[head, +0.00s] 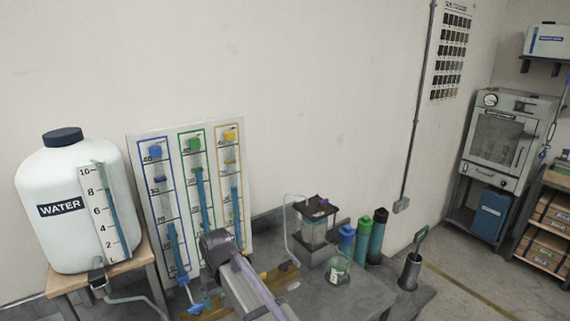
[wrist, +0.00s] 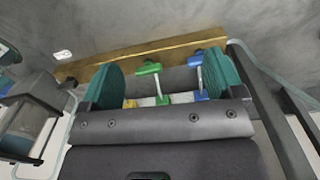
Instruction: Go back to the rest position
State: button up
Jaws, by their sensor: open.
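My gripper (wrist: 164,82) is open in the wrist view, with its two teal finger pads well apart. Between the pads I see a green-handled lever (wrist: 148,69) and a blue-handled lever (wrist: 195,61), with a bit of yellow (wrist: 130,103) lower left. I see nothing gripped; how far the levers lie from the pads I cannot tell. In the head view my arm reaches in front of the gauge board (head: 246,217), which has blue, green and yellow columns. The blue lever (head: 187,290) shows left of my arm; my arm hides much of the lever row.
A white water tank (head: 70,220) stands on a wooden stand at left. A dark-topped clear vessel (head: 314,228), a glass beaker (head: 337,272), several capped bottles (head: 377,238) and a dark cup with a scoop (head: 410,270) stand right of my arm. An oven (head: 502,140) is far right.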

jog(key=s+d+m, duration=0.2)
jog(key=s+d, duration=0.1)
jog(key=d, duration=0.9)
jog(key=s+d+f+m+b, duration=0.1)
jog(key=s+d+m, duration=0.1)
jog(key=d, duration=1.1)
jog(key=s+d+m, duration=0.3)
jog(key=s+d, duration=0.2)
jog(key=d, duration=0.8)
jog(key=shift+f, duration=0.35)
